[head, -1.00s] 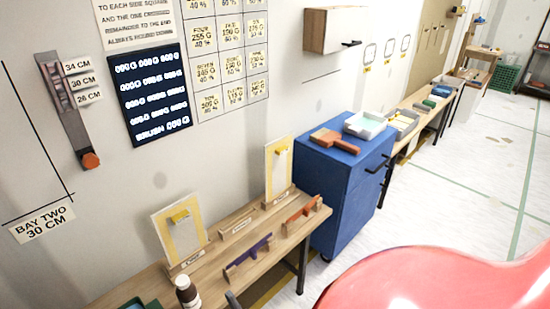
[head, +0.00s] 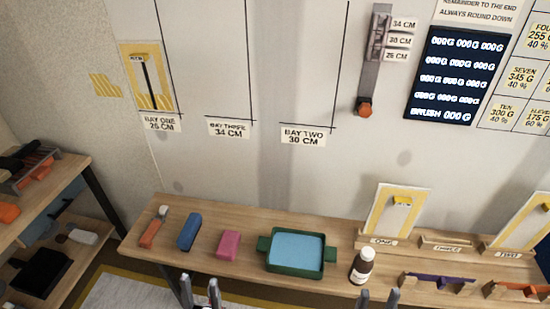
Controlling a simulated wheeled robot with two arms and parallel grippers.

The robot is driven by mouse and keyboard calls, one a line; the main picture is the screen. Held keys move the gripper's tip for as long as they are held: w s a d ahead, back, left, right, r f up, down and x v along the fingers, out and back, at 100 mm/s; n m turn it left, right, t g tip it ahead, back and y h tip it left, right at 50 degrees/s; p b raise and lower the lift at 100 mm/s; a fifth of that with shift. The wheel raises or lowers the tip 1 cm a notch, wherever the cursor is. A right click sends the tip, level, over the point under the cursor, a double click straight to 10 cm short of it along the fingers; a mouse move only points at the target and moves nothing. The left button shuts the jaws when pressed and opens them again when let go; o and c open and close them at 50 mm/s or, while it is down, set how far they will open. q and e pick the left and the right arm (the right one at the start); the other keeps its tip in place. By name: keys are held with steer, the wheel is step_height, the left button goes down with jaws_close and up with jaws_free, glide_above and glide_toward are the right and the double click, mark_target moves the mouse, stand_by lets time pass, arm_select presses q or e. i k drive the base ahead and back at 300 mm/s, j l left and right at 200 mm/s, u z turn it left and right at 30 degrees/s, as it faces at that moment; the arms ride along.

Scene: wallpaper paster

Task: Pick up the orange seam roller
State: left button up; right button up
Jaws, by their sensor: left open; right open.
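A small tool with an orange handle and a pale end (head: 153,228), which looks like the orange seam roller, lies at the left end of the wooden wall bench (head: 205,215). My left gripper (head: 199,283) is open and empty at the bottom edge, in front of the bench and to the right of this tool. Only the fingertips of both grippers show.
Purple (head: 440,281) and orange (head: 518,291) pieces lie farther right. A shelf unit (head: 55,208) stands at the left.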

mark_target(146, 242)
steer(key=u, duration=1.15)
